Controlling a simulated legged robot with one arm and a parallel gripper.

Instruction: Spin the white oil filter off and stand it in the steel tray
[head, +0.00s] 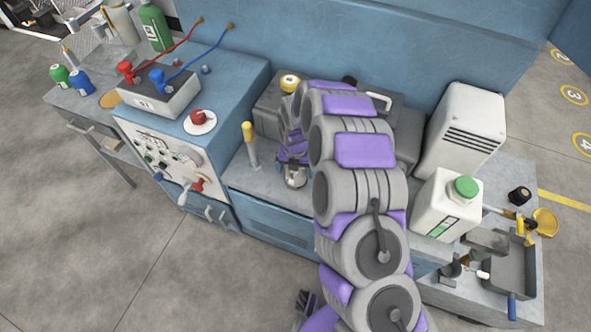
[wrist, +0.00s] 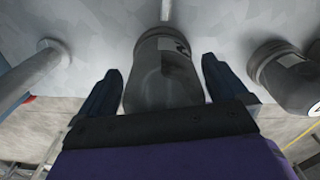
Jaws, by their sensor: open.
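My gripper (wrist: 160,68) is open, one finger on each side of the canister, with visible gaps. A grey metal tray (head: 527,262), apparently the steel tray, lies on the right-hand bench in the head view.
A second labelled canister (wrist: 290,75) is close on the right in the wrist view. A yellow-topped post (head: 250,145) stands left of my gripper.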

